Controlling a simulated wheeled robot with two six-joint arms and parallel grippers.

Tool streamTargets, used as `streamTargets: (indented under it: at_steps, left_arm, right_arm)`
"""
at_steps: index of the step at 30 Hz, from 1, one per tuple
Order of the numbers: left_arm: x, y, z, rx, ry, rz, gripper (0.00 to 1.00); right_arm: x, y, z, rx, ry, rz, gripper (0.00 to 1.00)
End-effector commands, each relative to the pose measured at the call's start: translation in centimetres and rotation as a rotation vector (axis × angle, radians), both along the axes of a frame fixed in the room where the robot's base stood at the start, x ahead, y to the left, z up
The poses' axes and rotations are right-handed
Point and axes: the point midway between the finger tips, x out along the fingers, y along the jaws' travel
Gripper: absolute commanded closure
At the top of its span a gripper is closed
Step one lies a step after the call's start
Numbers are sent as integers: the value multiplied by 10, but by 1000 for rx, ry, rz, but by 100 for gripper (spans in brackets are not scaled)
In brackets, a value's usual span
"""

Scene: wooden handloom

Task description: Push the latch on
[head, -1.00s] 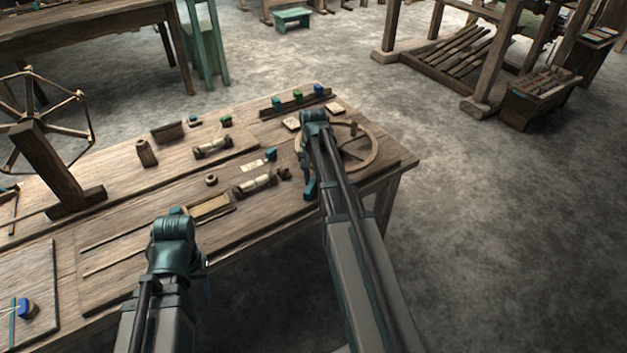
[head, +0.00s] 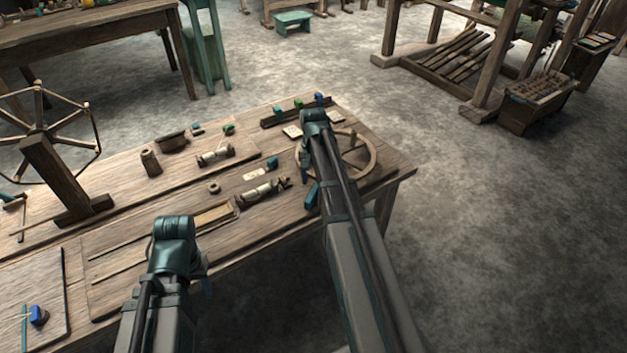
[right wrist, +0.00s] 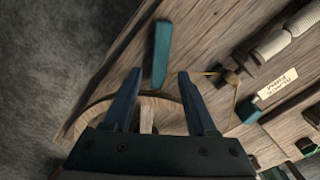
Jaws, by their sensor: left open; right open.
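A slim teal bar (right wrist: 161,53) lies on the table in the right wrist view, just beyond and between my fingertips. In the head view a teal piece (head: 312,195) shows beside my right forearm, near the table's front edge. I cannot tell for sure which part is the latch. My right gripper (right wrist: 160,74) is open and empty, with part of a wooden ring (right wrist: 150,112) below its fingers. My left gripper (head: 207,285) is open, over the table's front edge, mostly hidden behind its wrist.
The wooden wheel (head: 372,153) lies flat at the table's right end. Bobbins (head: 262,191) and small blocks lie left of my right arm. A spoked wheel on a post (head: 48,165) stands at far left. The floor (head: 510,240) at right is clear.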

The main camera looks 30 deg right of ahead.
Motion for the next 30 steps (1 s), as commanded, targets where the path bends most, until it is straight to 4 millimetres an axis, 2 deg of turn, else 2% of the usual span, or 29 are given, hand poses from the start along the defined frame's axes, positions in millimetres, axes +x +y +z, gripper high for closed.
streamTargets:
  at_steps: [1, 15, 20, 30]
  left_arm:
    - [0, 0, 17, 0, 0, 0, 50]
    - [0, 0, 86, 0, 0, 0, 50]
    - [0, 0, 95, 0, 0, 0, 50]
    - [0, 0, 94, 0, 0, 0, 50]
  right_arm:
    - [0, 0, 17, 0, 0, 0, 43]
    - [0, 0, 86, 0, 0, 1, 43]
    - [0, 0, 95, 0, 0, 1, 43]
    - [0, 0, 94, 0, 0, 1, 43]
